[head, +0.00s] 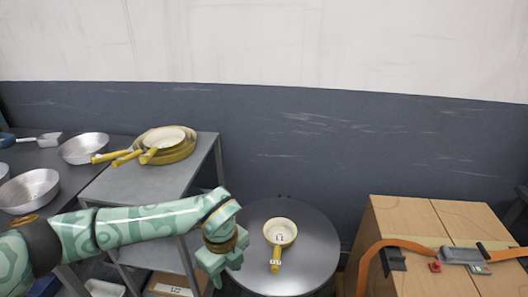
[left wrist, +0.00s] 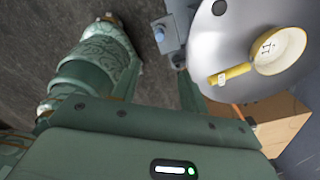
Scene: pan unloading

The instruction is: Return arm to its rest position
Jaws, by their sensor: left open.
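My left arm comes in from the left in the head view, and its gripper (head: 222,262) hangs at the left side of the round grey table (head: 312,225). The gripper is open, and no object shows in it. A small cream pan (head: 281,231) with a yellow handle lies on the round table, to the right of the gripper and apart from it. In the left wrist view the pan (left wrist: 281,50) lies on the round table (left wrist: 215,35) at the upper right. My right gripper is in neither view.
A grey shelf (head: 105,187) holds stacked yellow-handled pans (head: 165,145). Metal bowls (head: 85,148) stand on a dark table at the left. Cardboard boxes (head: 405,217) with an orange strap (head: 372,254) stand at the right. A dark grey wall (head: 320,150) closes the back.

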